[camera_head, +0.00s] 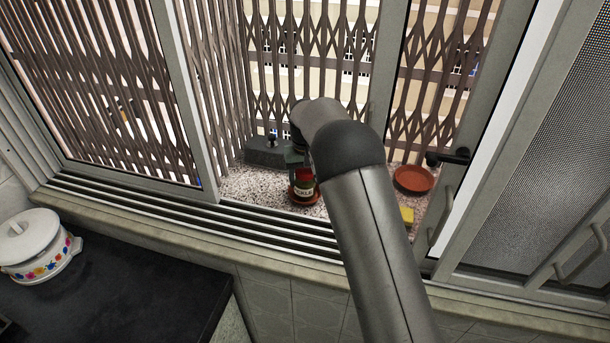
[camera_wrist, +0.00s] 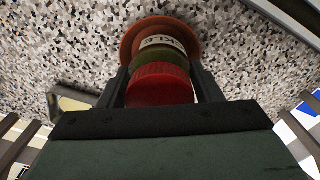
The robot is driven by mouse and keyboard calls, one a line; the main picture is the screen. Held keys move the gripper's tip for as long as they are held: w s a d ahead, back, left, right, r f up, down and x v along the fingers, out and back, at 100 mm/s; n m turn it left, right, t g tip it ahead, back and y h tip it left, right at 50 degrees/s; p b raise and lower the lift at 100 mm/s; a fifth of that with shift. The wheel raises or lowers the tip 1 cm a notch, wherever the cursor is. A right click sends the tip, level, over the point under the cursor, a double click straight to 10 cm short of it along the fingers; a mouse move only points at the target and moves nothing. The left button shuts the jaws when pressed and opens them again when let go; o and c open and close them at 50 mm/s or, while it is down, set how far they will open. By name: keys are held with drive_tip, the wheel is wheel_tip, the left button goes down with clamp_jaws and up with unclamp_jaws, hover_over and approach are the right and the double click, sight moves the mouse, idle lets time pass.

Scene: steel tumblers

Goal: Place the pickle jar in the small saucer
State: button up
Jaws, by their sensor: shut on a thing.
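The pickle jar (camera_head: 304,184) has a red lid, dark green contents and a pale label. In the head view it is upright at the small terracotta saucer (camera_head: 294,198) on the speckled sill. In the wrist view the jar's red lid (camera_wrist: 158,86) is between my fingers, with the saucer's rim (camera_wrist: 130,42) around its far end. My gripper (camera_wrist: 160,78) is shut on the jar near the lid. I cannot tell whether the jar's base touches the saucer. My arm partly hides the gripper in the head view.
A larger terracotta saucer (camera_head: 413,179) and a yellow block (camera_head: 407,216) are to the right on the sill. A dark grey box-like thing (camera_head: 268,153) stands behind the jar. Metal lattice (camera_head: 222,90) closes the back; window frames flank the opening. A white pot (camera_head: 34,243) is at left.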

drive_tip(key=o, duration=0.8)
drive_tip(key=shift+f, duration=0.15)
drive_tip(key=o, duration=0.5)
drive_tip(key=shift+c, duration=0.2)
wheel_tip(320, 180, up, 12)
drive_tip(key=shift+r+b, duration=0.25)
drive_tip(key=shift+b, duration=0.6)
